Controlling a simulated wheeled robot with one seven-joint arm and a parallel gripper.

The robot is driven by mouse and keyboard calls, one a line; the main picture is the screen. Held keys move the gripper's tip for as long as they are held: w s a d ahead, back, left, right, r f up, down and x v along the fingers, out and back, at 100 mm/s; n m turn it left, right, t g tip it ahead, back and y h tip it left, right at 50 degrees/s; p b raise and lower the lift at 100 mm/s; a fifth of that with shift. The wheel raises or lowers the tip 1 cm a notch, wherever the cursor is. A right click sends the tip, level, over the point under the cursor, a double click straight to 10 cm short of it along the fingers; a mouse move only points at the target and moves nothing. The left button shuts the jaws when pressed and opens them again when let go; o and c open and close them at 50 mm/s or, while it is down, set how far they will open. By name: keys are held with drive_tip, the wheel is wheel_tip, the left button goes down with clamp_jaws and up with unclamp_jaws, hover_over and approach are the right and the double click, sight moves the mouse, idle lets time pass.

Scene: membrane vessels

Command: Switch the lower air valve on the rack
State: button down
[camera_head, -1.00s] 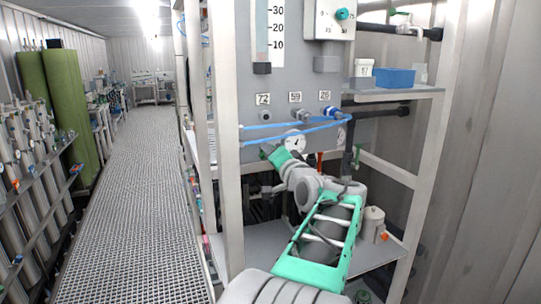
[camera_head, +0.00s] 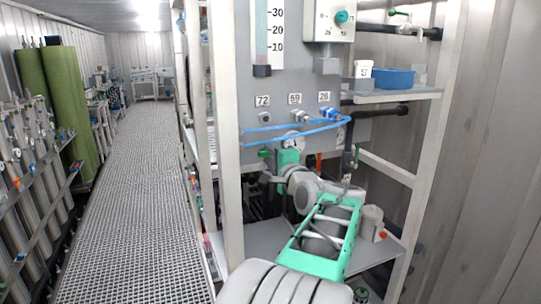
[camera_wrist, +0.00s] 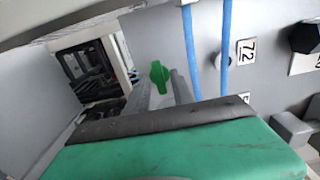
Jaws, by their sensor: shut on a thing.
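The green handle of an air valve (camera_head: 264,153) shows low on the rack's grey panel, left of my wrist in the head view. In the wrist view the green handle (camera_wrist: 158,75) stands between my two grey fingers. My gripper (camera_wrist: 163,90) appears shut on this handle. In the head view my green wrist part covers some of the panel behind it, and the fingertips are hard to make out. The wrist view's lower half is filled by my green gripper body.
Blue hoses (camera_head: 290,128) cross the panel just above my gripper, below labels 72, 59 and 26. Another valve (camera_head: 397,12) with a green handle sits at the upper right. A blue tub (camera_head: 393,78) stands on the side shelf. The grated walkway (camera_head: 135,200) at left is clear.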

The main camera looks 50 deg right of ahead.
idle(0.4)
drive_tip(key=c, duration=1.5)
unclamp_jaws()
drive_tip(key=shift+o, duration=0.2)
drive_tip(key=shift+s, duration=0.1)
drive_tip(key=b+v, duration=0.2)
drive_tip(key=v, duration=0.5)
drive_tip(key=shift+s+a+b, duration=0.2)
drive_tip(key=shift+s+b, duration=0.1)
drive_tip(key=shift+b, duration=0.05)
